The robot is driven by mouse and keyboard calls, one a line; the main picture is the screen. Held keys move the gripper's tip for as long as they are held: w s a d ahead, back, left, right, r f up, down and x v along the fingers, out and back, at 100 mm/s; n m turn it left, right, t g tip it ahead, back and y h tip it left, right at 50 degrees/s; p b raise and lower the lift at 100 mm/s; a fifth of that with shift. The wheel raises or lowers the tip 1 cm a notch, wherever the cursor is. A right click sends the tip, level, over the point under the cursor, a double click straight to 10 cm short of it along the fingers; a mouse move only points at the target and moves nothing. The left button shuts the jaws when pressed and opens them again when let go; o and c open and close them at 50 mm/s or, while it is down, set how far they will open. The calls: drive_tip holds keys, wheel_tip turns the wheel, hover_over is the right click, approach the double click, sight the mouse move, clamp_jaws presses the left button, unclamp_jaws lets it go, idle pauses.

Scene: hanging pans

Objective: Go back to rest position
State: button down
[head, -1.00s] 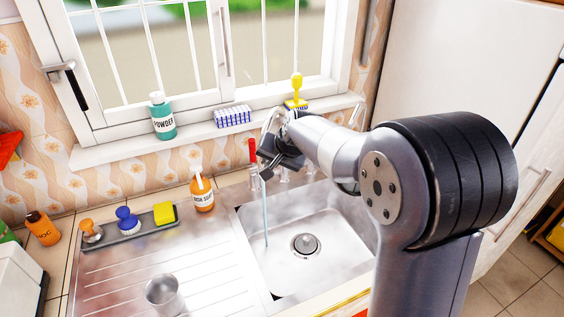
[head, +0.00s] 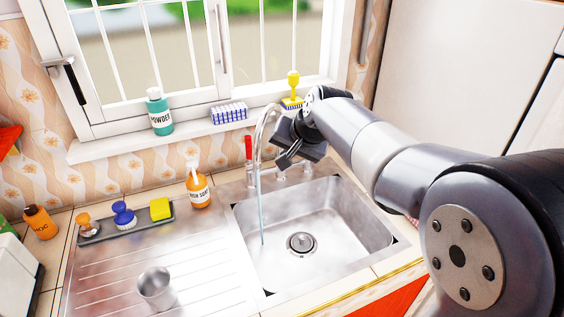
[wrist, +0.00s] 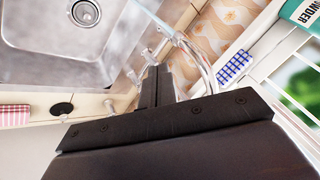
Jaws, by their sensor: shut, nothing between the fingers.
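My gripper (head: 289,160) is in the air by the faucet, above the back edge of the sink, shut and holding nothing. In the wrist view my gripper (wrist: 157,85) points toward the counter behind the sink. The curved metal faucet (head: 264,124) stands just left of the gripper, with a thin stream of water (head: 261,215) falling into the basin. A red-topped lever (head: 248,148) stands upright at the left of the faucet. I cannot tell whether the gripper touches the faucet.
The steel sink (head: 340,238) is empty. A metal cup (head: 155,286) stands on the drainboard, with an orange soap bottle (head: 199,190) and a brush tray (head: 140,229) behind. A green powder bottle (head: 160,115) and a patterned sponge (head: 229,113) stand on the sill.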

drive_tip(key=v, duration=0.2)
drive_tip(key=shift+s+a+r, duration=0.1)
drive_tip(key=shift+s+r, duration=0.15)
drive_tip(key=shift+f, duration=0.1)
